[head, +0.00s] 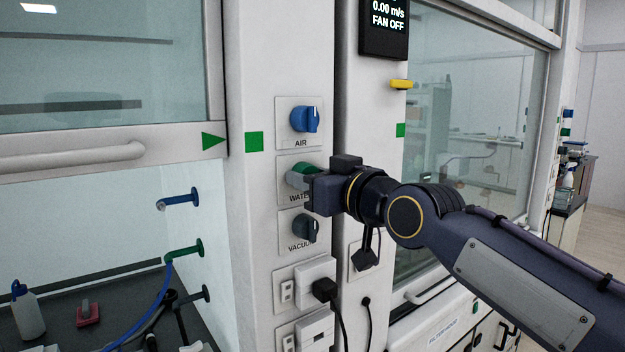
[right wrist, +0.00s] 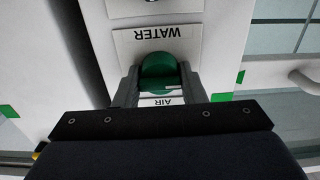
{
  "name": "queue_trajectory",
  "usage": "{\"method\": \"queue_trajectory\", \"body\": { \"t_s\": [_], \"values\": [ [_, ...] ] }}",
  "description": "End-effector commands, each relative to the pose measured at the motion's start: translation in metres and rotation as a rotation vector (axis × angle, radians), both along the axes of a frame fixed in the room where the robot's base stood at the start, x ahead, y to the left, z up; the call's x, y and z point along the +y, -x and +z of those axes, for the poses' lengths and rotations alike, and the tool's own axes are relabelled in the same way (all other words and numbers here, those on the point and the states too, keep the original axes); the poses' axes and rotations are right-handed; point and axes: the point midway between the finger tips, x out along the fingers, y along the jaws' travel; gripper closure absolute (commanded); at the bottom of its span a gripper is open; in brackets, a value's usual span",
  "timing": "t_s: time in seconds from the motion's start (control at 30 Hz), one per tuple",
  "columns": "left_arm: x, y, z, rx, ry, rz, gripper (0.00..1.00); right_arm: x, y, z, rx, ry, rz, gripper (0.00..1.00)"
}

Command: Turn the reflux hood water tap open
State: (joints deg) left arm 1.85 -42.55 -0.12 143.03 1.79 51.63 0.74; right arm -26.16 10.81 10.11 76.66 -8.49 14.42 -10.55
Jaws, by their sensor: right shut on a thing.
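The green water tap knob (head: 299,176) sits on the post between the two hoods, on the plate labelled WATER, between the AIR and VACUUM plates. My right gripper (head: 306,188) is at this knob and partly covers it and its label. In the right wrist view the green knob (right wrist: 159,72) is between the two fingers of my right gripper (right wrist: 160,88), which are shut on it. The WATER label reads upside down there. My left gripper is not in either view.
The blue AIR knob (head: 305,119) is just above and the grey VACUUM knob (head: 305,227) just below. Sockets with a black plug (head: 325,290) and cable are lower. The left hood holds a bottle (head: 27,311), hose nozzles and a blue hose (head: 158,301). A display (head: 385,28) reads FAN OFF.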

Motion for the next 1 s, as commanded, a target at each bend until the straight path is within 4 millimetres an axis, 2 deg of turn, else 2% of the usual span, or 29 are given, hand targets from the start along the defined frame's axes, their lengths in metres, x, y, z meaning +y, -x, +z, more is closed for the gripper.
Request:
{"method": "queue_trajectory", "body": {
  "t_s": [0.27, 0.3, 0.43, 0.77, 1.0],
  "values": [
    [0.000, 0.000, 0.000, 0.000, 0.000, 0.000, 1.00, 0.000, 0.000, -0.002, 0.001, 0.005, 0.000, 0.86],
    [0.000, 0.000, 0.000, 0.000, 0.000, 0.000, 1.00, 0.000, 0.000, -0.002, 0.001, 0.005, 0.000, 0.58],
    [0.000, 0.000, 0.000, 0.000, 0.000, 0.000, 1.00, 0.000, 0.000, -0.001, 0.001, 0.003, 0.000, 0.41],
    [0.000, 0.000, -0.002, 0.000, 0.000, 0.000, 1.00, -0.002, 0.003, -0.001, -0.001, 0.001, -0.001, 0.41],
    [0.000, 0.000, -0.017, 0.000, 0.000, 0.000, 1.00, -0.025, 0.032, -0.002, -0.002, 0.000, -0.003, 0.41]
  ]
}}
